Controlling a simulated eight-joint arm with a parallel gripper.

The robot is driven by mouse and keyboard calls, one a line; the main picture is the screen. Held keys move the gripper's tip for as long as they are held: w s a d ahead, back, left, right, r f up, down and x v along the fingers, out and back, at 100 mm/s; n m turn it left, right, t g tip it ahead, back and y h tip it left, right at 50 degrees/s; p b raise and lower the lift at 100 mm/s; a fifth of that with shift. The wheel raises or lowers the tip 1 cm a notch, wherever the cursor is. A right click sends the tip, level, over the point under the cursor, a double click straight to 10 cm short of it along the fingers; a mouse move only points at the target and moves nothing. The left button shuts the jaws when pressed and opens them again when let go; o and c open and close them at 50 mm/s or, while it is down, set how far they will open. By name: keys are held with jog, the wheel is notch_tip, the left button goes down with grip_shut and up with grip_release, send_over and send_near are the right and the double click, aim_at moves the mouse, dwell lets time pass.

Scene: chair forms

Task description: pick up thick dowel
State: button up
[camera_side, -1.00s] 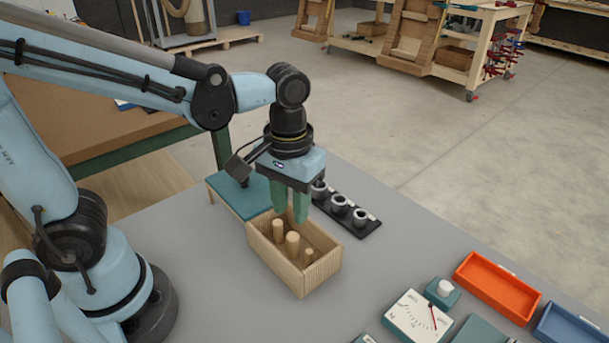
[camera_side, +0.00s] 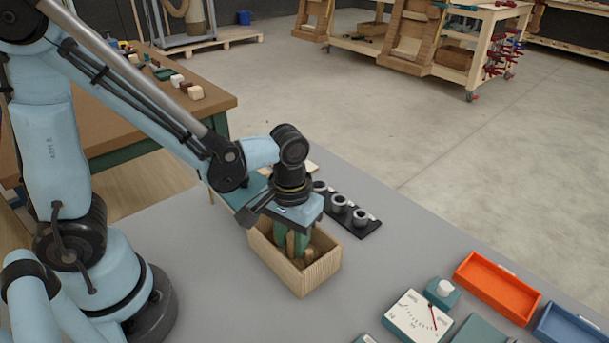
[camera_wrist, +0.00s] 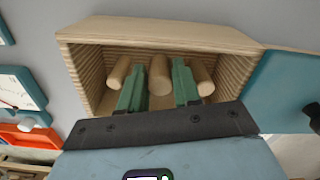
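A wooden box (camera_side: 305,277) holds three upright dowels. The middle one, the thick dowel (camera_wrist: 160,76), looks the widest. It also shows between the fingers in the side view (camera_side: 291,244). A thinner dowel (camera_wrist: 119,71) stands to its left and another dowel (camera_wrist: 204,76) to its right in the wrist view. My gripper (camera_wrist: 158,88) is open, its green fingers down inside the box, one on each side of the thick dowel. Small gaps seem to show between fingers and dowel. The dowel's lower end is hidden in the box.
The box walls stand close around my fingers. A teal lid or board (camera_wrist: 288,90) lies beside the box. A black rack with grey cups (camera_side: 340,205) is just behind it. A dial gauge (camera_side: 418,317) and an orange tray (camera_side: 497,288) are at the right.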

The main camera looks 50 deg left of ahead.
jog(key=shift+f, duration=0.65)
grip_shut()
jog(key=shift+r, duration=0.2)
